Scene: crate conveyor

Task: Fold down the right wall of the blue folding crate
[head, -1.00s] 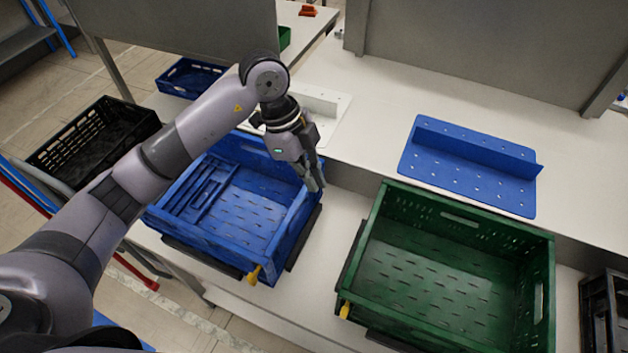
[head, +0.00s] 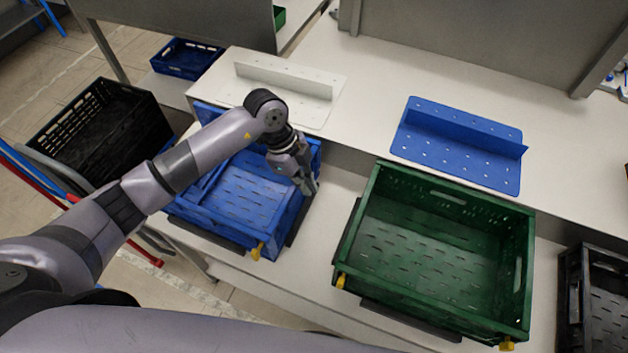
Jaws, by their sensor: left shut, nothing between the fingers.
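The blue folding crate (head: 226,229) stands on the white table at left centre. Its right wall (head: 283,222) stands up, with its far part partly behind my left gripper. My left gripper (head: 311,190) is shut and empty, pointing down at the outer side of the right wall, near its middle. I cannot tell whether it touches the wall. A yellow latch (head: 257,251) sits at the front right corner. My right gripper is not in view.
A green crate (head: 448,213) stands to the right, with a narrow gap of bare table between it and the blue crate. Behind are a white bracket plate (head: 318,105) and a blue bracket plate (head: 455,165). Black crates (head: 78,112) (head: 572,300) stand far left and far right.

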